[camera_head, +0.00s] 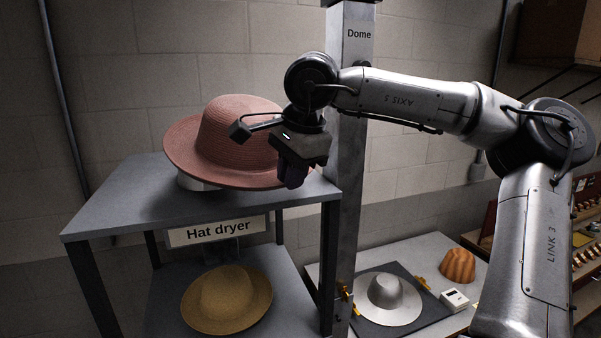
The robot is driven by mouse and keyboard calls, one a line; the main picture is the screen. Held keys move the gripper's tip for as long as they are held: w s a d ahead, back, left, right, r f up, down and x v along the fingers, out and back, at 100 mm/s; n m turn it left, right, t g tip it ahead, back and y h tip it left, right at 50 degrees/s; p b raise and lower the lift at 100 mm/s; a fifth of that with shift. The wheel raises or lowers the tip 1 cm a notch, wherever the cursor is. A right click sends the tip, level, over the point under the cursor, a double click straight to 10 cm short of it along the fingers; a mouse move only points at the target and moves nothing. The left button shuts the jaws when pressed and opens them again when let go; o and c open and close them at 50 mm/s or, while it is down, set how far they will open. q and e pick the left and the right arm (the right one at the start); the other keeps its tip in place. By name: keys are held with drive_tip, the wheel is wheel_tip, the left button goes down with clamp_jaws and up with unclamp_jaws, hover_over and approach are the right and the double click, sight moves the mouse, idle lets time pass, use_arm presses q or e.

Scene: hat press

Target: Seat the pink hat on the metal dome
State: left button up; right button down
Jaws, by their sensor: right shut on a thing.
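The pink hat (228,142) sits tilted over a pale base on the top shelf of the hat dryer at the left. My right gripper (291,178) reaches in from the right and is shut on the right side of the hat's brim; the fingertips are dark and partly hide the brim there. The metal dome (385,292) is a silver, hat-shaped form on a dark mat, low at the right of the post. My left gripper is not in view.
The grey dryer shelf (110,211) has a tan hat (227,300) on its lower level. A metal post (348,150) labelled Dome stands between dryer and dome. An orange-brown fluted form (457,265) and a small white box (454,300) lie right of the dome.

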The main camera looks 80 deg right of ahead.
sight(271, 151)
drive_tip(key=shift+w+d+p, duration=0.45)
drive_tip(key=shift+w+d, duration=0.15)
drive_tip(key=shift+w, duration=0.3)
drive_tip(key=shift+w+d+p, duration=0.5)
drive_tip(key=shift+w+d, duration=0.1)
drive_tip(key=shift+w, duration=0.3)
drive_tip(key=shift+w+d+p, duration=0.45)
drive_tip(key=shift+w+d, duration=0.15)
drive_tip(key=shift+w, duration=0.3)
drive_tip(key=shift+g+y, duration=0.6)
drive_tip(key=shift+g, duration=0.3)
drive_tip(key=w+d+p, duration=0.2)
drive_tip(key=w+p, duration=0.1)
drive_tip(key=w+d+p, duration=0.2)
drive_tip(key=w+p, duration=0.1)
drive_tip(key=w+d+f+p, duration=0.1)
drive_tip(key=w+d+p, duration=0.1)
drive_tip(key=w+p, duration=0.1)
drive_tip(key=shift+w+d+f+g, duration=0.15)
drive_tip(key=shift+w+g, duration=0.1)
drive_tip(key=shift+g, duration=0.05)
drive_tip(key=shift+f+y, duration=0.3)
drive_tip(key=shift+f, duration=0.2)
